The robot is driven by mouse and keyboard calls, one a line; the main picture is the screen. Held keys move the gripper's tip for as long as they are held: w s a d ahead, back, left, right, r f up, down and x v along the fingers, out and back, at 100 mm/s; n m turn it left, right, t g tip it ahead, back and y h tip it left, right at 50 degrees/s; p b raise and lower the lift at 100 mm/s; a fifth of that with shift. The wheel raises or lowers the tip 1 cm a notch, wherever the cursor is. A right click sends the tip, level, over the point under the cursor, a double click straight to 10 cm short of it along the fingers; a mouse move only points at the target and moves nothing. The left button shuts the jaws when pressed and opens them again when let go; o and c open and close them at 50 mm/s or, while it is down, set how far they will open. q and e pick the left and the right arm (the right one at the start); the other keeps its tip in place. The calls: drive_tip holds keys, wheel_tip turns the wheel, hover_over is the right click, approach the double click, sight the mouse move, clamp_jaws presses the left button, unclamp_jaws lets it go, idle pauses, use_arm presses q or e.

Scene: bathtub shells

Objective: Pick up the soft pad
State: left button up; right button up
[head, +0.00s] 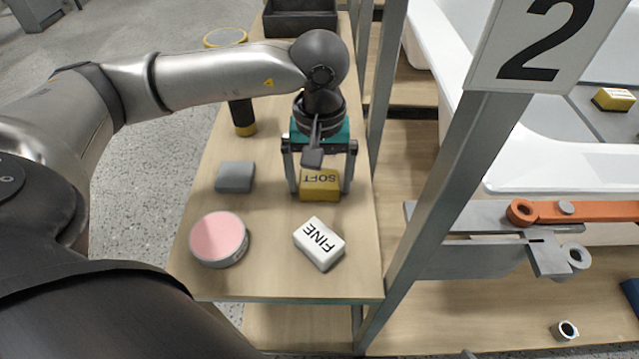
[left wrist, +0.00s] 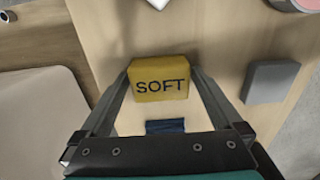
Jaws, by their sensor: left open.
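The soft pad (head: 319,186) is a yellow block with the word SOFT on it, lying on the wooden shelf top. It also shows in the left wrist view (left wrist: 160,85), between the far ends of the two fingers. My left gripper (head: 320,188) is open and reaches down over the pad, one finger on each side. In the left wrist view the fingers (left wrist: 160,78) stand close to the pad's sides; I cannot tell whether they touch it. My right gripper is not in view.
A white FINE block (head: 319,244), a pink round tin (head: 219,238) and a grey block (head: 235,177) lie nearby on the wooden top (head: 275,275). A black-and-yellow cylinder (head: 243,117) is behind. A grey metal post (head: 440,195) rises right of the top.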

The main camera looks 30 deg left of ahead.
sight(319, 178)
use_arm(q)
drive_tip(key=shift+c, duration=0.2)
drive_tip(key=c, duration=1.1)
drive_tip(key=shift+r, duration=0.2)
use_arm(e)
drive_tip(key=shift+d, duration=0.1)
use_arm(q)
drive_tip(key=shift+r, duration=0.2)
wheel_tip(319, 178, up, 2)
drive_tip(key=shift+r+p, duration=0.2)
drive_tip(key=shift+p, duration=0.5)
drive_tip(key=shift+r+p, duration=3.05)
drive_tip(key=shift+r, duration=5.4)
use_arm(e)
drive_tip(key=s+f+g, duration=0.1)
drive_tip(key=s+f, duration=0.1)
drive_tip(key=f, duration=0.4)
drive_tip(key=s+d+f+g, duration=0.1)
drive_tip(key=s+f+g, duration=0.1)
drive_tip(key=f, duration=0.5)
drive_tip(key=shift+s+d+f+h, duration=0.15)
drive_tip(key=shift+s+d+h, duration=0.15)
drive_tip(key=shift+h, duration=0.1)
